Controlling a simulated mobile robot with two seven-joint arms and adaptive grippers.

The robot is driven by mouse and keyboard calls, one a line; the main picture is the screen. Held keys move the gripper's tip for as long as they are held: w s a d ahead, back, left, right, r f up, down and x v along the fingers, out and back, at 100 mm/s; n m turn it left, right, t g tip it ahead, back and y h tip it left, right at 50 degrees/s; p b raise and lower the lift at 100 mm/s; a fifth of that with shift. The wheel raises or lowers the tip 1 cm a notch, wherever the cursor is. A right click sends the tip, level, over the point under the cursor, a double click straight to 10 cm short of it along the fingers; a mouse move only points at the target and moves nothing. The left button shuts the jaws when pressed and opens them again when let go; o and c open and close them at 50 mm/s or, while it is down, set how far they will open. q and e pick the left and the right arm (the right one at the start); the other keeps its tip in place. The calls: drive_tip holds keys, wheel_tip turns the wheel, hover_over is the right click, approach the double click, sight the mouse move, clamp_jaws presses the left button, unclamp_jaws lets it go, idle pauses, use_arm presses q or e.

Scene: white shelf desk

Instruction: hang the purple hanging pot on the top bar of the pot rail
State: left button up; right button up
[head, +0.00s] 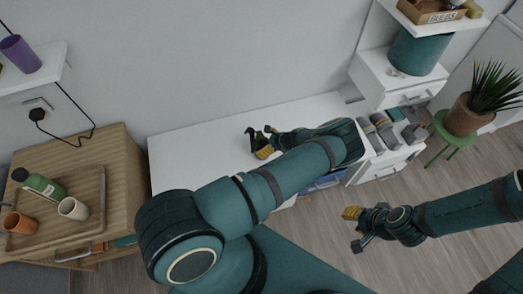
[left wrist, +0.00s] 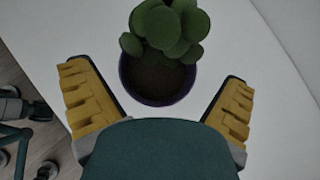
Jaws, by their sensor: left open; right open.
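A dark purple pot (left wrist: 128,88) with round green leaves and brown soil shows in the left wrist view. It stands on a white surface between the spread fingers of my left gripper (left wrist: 158,72), with a gap on each side. In the head view my left gripper (head: 261,142) is open over the white desk (head: 190,150), and I cannot make out the pot there. My right gripper (head: 358,229) is open and empty above the floor at the lower right. I cannot make out the pot rail in either view.
A wooden cabinet (head: 118,150) on the left bears a tray with a green bottle (head: 40,185) and cups. A purple cup (head: 20,54) stands on a wall shelf. A potted plant (head: 466,115) stands on a green stool at right. The desk's left part is clear.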

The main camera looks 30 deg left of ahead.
sight(253, 132)
use_arm(q)
drive_tip(key=x, duration=0.2)
drive_tip(key=shift+a+f, duration=0.25)
drive_tip(key=shift+f, duration=0.05)
drive_tip(key=shift+s, duration=0.1)
drive_tip(key=shift+c, duration=0.3)
drive_tip(key=c, duration=1.2)
drive_tip(key=shift+o, duration=0.2)
drive_tip(key=shift+r, duration=0.1)
wheel_tip(253, 132, up, 10)
drive_tip(key=shift+p, duration=1.1)
